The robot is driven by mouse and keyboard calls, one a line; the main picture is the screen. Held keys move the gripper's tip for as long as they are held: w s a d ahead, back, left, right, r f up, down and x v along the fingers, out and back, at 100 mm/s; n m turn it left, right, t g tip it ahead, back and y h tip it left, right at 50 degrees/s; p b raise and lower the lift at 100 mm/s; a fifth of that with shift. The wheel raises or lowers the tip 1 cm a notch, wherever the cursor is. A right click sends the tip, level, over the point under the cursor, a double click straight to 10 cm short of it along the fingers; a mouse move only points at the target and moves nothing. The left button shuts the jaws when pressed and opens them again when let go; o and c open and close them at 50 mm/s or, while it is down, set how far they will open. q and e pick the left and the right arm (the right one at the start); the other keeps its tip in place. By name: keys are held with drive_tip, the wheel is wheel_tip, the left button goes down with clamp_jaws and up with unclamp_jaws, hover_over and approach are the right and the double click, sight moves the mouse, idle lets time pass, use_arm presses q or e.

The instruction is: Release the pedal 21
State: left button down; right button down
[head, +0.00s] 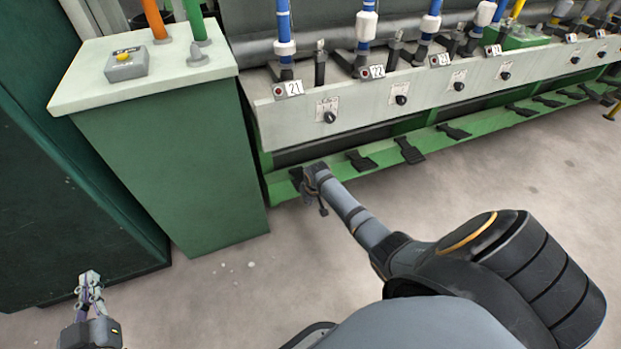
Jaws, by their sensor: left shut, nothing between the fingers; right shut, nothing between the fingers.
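The label 21 (291,88) is on the leftmost station of the spinning frame. Below it, a dark pedal (296,176) sits at the left end of the green foot rail, partly hidden by my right gripper. My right gripper (312,184) is shut and empty, right at this pedal; I cannot tell whether it touches or presses it. My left gripper (91,278) is shut and empty, low at the left, over the floor and far from the pedal.
More black pedals (409,151) line the green rail (385,156) to the right. A green cabinet (175,165) with a pale top stands left of the frame, beside a dark green panel (70,205). The floor (530,175) in front is clear.

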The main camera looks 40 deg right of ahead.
use_arm(q)
drive_tip(key=s+d+f+g+p, duration=0.1)
drive_tip(key=s+f+g+p, duration=0.2)
drive_tip(key=s+f+g, duration=0.9)
drive_tip(key=s+f, duration=0.4)
drive_tip(key=f, duration=0.4)
drive_tip(key=shift+s+d+h, duration=0.15)
drive_tip(key=shift+s+h, duration=0.05)
drive_tip(key=shift+h, duration=0.1)
use_arm(e)
drive_tip(key=shift+s+a+r, duration=0.2)
drive_tip(key=shift+s+r, duration=0.45)
drive_tip(key=shift+s, duration=0.2)
